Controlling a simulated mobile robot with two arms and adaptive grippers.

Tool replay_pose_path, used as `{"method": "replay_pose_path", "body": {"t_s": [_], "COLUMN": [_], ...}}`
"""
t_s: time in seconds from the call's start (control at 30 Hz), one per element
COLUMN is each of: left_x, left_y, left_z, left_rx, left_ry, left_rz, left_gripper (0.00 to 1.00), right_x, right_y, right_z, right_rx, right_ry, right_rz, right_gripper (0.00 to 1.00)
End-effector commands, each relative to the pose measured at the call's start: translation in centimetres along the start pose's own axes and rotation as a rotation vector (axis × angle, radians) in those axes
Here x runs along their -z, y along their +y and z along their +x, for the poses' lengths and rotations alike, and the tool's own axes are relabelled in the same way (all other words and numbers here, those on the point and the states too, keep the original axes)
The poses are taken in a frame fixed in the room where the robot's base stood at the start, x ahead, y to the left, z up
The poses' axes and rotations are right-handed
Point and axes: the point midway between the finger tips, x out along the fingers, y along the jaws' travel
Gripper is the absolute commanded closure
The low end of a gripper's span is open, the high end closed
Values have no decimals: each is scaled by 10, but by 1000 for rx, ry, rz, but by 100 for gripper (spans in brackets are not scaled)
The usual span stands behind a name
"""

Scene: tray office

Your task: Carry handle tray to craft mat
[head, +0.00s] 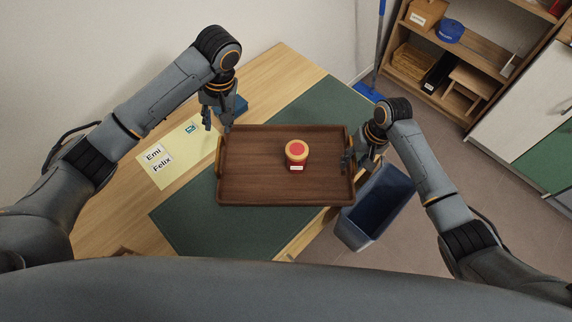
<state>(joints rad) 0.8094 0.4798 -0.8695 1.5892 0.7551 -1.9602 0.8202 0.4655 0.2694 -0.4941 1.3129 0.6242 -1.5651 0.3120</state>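The brown wooden handle tray (260,192) lies over the dark green craft mat (225,227), which runs diagonally across the table. A jar with a red-and-tan lid (296,154) stands on the tray, right of its middle. My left gripper (217,127) is open at the tray's upper left corner, above the left handle (219,156), with its fingers apart and nothing between them. My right gripper (358,161) is at the tray's right edge, by the right handle, its fingers looking apart. The right handle is mostly hidden, and contact there is unclear.
A yellow sheet with name labels (168,158) lies left of the tray. A blue object (236,106) is partly hidden behind my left gripper. A blue-grey bin (372,208) stands right of the table. Shelves (440,60) are at the upper right.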

Motion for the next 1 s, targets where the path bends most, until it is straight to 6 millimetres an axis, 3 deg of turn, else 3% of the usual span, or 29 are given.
{"method": "replay_pose_path", "body": {"t_s": [0.3, 0.5, 1.0], "left_x": [0, 0, 0], "left_y": [0, 0, 0], "left_z": [0, 0, 0], "left_rx": [-1, -1, 0], "left_ry": [0, 0, 0], "left_rz": [0, 0, 0], "left_gripper": [67, 67, 67], "right_x": [1, 1, 0], "right_y": [1, 0, 1], "right_z": [-68, -97, -107], "right_rx": [0, 0, 0], "right_ry": [5, 3, 1], "right_rz": [-1, 0, 0], "right_gripper": [63, 63, 63]}}
